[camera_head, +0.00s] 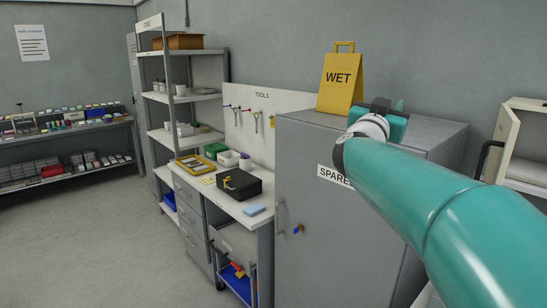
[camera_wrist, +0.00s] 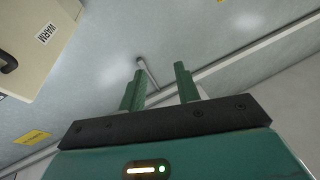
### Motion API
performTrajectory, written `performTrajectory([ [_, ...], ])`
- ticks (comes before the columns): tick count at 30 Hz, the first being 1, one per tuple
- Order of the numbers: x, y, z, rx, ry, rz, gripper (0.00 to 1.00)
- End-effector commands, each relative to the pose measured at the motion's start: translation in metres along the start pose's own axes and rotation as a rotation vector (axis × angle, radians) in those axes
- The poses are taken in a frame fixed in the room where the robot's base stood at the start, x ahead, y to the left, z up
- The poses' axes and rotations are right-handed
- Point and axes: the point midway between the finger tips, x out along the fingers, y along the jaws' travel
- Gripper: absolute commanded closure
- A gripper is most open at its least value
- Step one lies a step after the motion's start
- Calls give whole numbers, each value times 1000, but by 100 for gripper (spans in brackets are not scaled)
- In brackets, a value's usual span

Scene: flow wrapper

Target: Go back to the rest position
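My teal arm reaches in from the right in the head view. My gripper (camera_head: 385,108) is at its far end, in front of the top of the grey cabinet (camera_head: 325,240), close to the yellow WET sign (camera_head: 340,82) standing there. In the wrist view my gripper (camera_wrist: 160,80) shows two green fingers apart, with nothing between them.
A workbench with a black box (camera_head: 239,184) and a blue pad (camera_head: 255,210) stands left of the cabinet. A cream cabinet with an open door (camera_head: 505,135) is at the right. A cream box marked WARM (camera_wrist: 38,42) shows in the wrist view. Floor at left (camera_head: 80,240) is clear.

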Motion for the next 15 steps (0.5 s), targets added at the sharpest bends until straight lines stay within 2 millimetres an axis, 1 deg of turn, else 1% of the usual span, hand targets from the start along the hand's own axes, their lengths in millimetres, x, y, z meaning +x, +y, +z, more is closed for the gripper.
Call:
performTrajectory([
  [1,-15,-8,-1,7,-30,-95,68],
  [2,-24,-13,1,10,-55,-154,68],
  [4,-50,-24,10,12,-127,-285,68],
  [5,-62,-28,16,9,-163,-337,68],
  [6,-80,-32,24,4,-214,-402,68],
  [8,-108,-34,39,-8,-304,-489,68],
  [9,-128,-33,50,-20,-367,-540,68],
  [11,-160,-28,69,-43,-472,-604,68],
  [12,-182,-22,82,-61,-547,-638,68],
  [14,-216,-9,103,-92,-663,-675,68],
  [15,-237,1,116,-115,-740,-690,68],
])
